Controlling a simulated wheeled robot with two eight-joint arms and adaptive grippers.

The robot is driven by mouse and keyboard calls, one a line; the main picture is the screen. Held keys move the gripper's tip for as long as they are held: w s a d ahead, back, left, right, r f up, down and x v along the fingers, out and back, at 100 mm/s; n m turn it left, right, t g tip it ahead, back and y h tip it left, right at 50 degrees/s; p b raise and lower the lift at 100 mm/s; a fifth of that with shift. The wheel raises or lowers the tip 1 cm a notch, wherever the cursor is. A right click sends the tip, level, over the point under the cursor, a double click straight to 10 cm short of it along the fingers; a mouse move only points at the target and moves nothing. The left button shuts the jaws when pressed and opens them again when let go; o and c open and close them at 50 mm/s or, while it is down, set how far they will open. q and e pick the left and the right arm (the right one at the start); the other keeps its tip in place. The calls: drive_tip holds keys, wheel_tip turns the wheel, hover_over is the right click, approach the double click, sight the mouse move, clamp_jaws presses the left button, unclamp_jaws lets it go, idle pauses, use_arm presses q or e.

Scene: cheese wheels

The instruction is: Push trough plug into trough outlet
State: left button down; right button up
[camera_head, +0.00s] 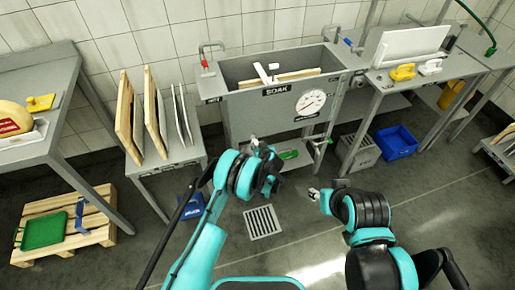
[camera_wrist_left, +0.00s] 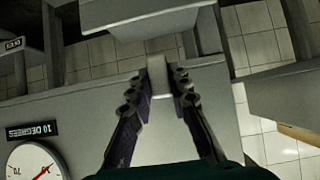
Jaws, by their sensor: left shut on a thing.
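The grey trough (camera_head: 238,111) marked SOAK stands against the back wall, with a round gauge on its front. My left gripper (camera_head: 262,146) is low in front of the trough. In the left wrist view, the left gripper (camera_wrist_left: 158,88) is shut on a pale grey block (camera_wrist_left: 158,75), which seems to be the trough plug. The block's far end lies close to a grey surface; I cannot tell whether it touches. The trough outlet cannot be made out. My right gripper (camera_head: 314,193) hangs over the floor to the right; its finger opening is too small to judge.
A rack with upright boards (camera_head: 151,115) stands left of the trough. A table with a yellow item (camera_head: 403,72) stands right, with a blue crate (camera_head: 397,145) below. A floor drain grate (camera_head: 262,222) lies in the clear floor.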

use_arm(q)
drive_tip(key=shift+w+a, duration=0.2)
drive_tip(key=shift+w, duration=0.4)
drive_tip(key=c, duration=1.3)
unclamp_jaws()
drive_tip(key=shift+c, duration=0.2)
drive_tip(key=v, duration=1.2)
